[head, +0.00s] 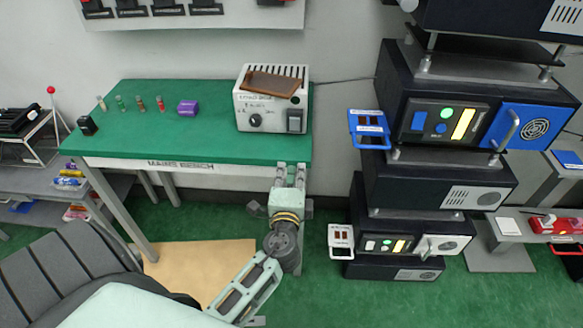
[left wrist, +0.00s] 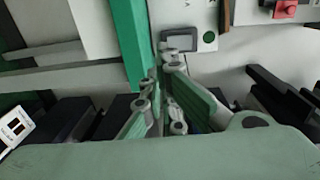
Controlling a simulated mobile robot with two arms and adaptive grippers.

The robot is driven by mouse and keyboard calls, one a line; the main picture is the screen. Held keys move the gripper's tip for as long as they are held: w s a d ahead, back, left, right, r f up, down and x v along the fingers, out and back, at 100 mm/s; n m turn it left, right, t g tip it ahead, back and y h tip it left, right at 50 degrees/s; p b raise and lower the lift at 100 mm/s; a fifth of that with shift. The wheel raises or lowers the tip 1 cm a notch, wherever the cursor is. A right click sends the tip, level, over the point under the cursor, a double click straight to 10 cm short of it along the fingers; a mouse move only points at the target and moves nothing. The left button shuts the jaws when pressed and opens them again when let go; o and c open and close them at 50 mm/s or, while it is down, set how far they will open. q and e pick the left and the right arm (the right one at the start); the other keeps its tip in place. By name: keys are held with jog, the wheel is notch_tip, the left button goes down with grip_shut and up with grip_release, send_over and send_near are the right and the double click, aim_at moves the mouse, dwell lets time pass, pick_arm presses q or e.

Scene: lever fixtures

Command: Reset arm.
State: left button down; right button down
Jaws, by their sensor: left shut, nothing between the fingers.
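My left gripper (head: 291,172) is shut and empty. In the head view it is just in front of the right end of the green bench (head: 210,145), with its fingers pointing away from me. In the left wrist view my left gripper (left wrist: 160,85) has its fingers together, with the green bench edge (left wrist: 128,45) beyond them. A white box (head: 270,105) with a dial, a dark switch and a brown tray on top stands on the bench. No lever is clearly identifiable. My right gripper is not in view.
Several small vials (head: 140,104) and a purple block (head: 188,107) stand on the bench. A stack of dark machines (head: 440,180) with blue and white panels stands at the right. A red-knobbed stick (head: 53,92) is at the left. Green floor between bench and stack is clear.

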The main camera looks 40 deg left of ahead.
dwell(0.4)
pick_arm(q)
jog(key=s+d+f+n+g+h, duration=0.1)
jog(key=s+d+f+g+h, duration=0.3)
jog(key=f, duration=0.8)
jog(key=s+d+f+n+g, duration=0.1)
jog(key=s+f, duration=0.4)
jog(key=f, duration=0.6)
jog(key=s+d+f+n+g+h, duration=0.1)
jog(key=s+d+f+g+h, duration=0.3)
jog(key=f, duration=0.8)
jog(key=s+d+f+n+g, duration=0.1)
jog(key=s+f, duration=0.4)
jog(key=s, duration=0.5)
jog(key=s+f+n+g, duration=0.2)
jog(key=s+f, duration=0.4)
jog(key=s, duration=0.5)
jog(key=s+d+f+n+g, duration=0.1)
jog(key=s+f+n, duration=0.2)
jog(key=s, duration=0.8)
notch_tip(320, 180, down, 2)
jog(key=shift+d+f+g+h, duration=0.2)
jog(key=shift+d+g+h, duration=0.1)
jog(key=shift+g+h, duration=0.1)
jog(key=shift+s, duration=0.1)
